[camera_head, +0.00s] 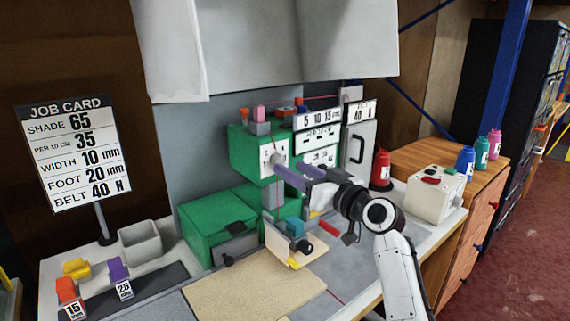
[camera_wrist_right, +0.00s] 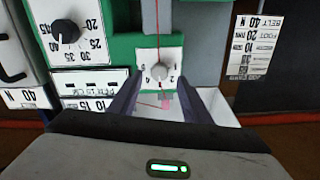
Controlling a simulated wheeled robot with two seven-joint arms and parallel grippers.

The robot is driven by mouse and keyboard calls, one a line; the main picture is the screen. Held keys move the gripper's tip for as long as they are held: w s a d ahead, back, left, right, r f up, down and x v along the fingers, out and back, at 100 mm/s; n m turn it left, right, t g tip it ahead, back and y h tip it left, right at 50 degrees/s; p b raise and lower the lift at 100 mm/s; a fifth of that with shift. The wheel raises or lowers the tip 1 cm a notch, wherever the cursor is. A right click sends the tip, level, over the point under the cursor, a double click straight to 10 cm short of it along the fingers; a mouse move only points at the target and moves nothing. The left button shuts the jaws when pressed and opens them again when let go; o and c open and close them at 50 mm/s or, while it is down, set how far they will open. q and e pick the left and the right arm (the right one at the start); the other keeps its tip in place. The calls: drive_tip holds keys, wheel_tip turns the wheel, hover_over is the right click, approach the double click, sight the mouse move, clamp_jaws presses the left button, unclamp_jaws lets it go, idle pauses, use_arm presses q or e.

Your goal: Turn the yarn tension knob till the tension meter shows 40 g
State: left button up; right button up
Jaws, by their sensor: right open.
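A small round grey knob (camera_wrist_right: 158,72) sits on a numbered white plate (camera_wrist_right: 174,58) on the green machine, with a thin red yarn running to it. The plate (camera_head: 267,155) also shows in the head view, where the fingers partly cover its knob. My right gripper (camera_head: 284,168) is open in front of this plate. In the right wrist view its two dark fingers (camera_wrist_right: 159,86) point at the knob, one on each side and apart from each other; I cannot tell whether they touch it. I cannot make out a tension meter reading in grams. My left gripper is not in view.
A larger black knob (camera_wrist_right: 66,31) with its own number scale is beside the plate. A job card (camera_head: 73,151) stands at the left. A wooden board (camera_head: 255,286) lies at the front.

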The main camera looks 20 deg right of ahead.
sight(281, 162)
drive_tip(key=x, duration=0.3)
drive_tip(key=shift+w, duration=0.1)
drive_tip(key=shift+w+a, duration=0.15)
drive_tip(key=shift+w, duration=0.15)
drive_tip(key=c, duration=1)
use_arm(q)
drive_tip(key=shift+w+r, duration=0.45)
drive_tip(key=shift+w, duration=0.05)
use_arm(e)
drive_tip(key=shift+c, duration=0.2)
